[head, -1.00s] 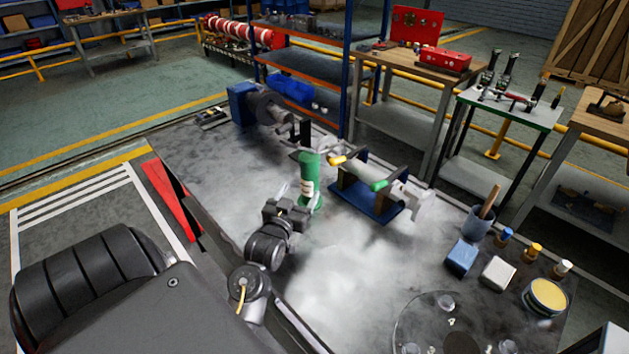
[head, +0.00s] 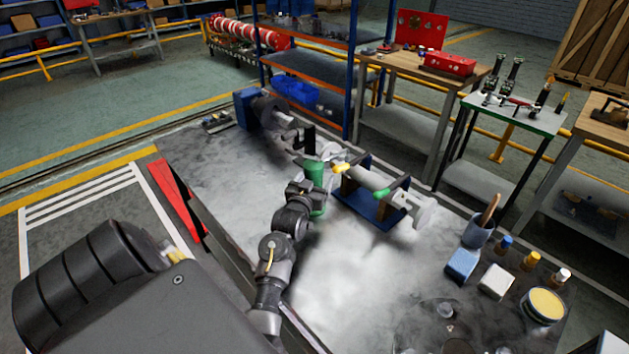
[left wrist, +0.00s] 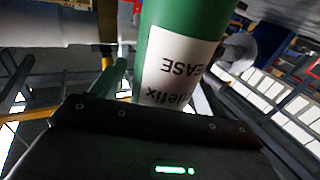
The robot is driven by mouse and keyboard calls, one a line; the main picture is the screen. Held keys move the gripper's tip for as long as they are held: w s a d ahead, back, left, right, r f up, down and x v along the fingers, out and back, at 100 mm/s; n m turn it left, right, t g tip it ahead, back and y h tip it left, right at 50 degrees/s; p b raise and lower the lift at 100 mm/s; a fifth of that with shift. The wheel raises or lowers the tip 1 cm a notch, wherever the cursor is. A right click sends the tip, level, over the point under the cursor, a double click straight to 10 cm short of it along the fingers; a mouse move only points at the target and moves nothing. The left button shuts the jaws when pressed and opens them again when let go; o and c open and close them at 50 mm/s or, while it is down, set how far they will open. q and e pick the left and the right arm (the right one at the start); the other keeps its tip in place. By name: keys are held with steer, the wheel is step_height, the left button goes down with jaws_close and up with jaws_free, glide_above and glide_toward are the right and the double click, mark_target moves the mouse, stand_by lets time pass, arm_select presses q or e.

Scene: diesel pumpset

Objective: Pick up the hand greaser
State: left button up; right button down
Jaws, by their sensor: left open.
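The hand greaser is a green cylinder (head: 316,174) standing upright on the grey bench, with a dark part at its top. My left gripper (head: 306,189) is right at the cylinder's near side in the head view and hides part of its body. In the left wrist view the green cylinder (left wrist: 178,30), with a white label reading "EASE", fills the upper middle just beyond the dark gripper body. My left gripper is open; whether its fingers touch the greaser cannot be told. My right gripper is not in view.
A blue stand (head: 366,207) holding a grey cylindrical part stands just right of the greaser. A blue motor-like unit (head: 247,106) is behind it. A cup (head: 478,231), blue block (head: 461,264), white block (head: 496,281) and yellow-topped tin (head: 543,305) are at right.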

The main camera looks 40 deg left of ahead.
arm_select(q)
steer(key=shift+w+a, duration=0.1)
steer(key=shift+w, duration=0.05)
jaws_close()
steer(key=shift+r, duration=0.15)
stand_by(0.5)
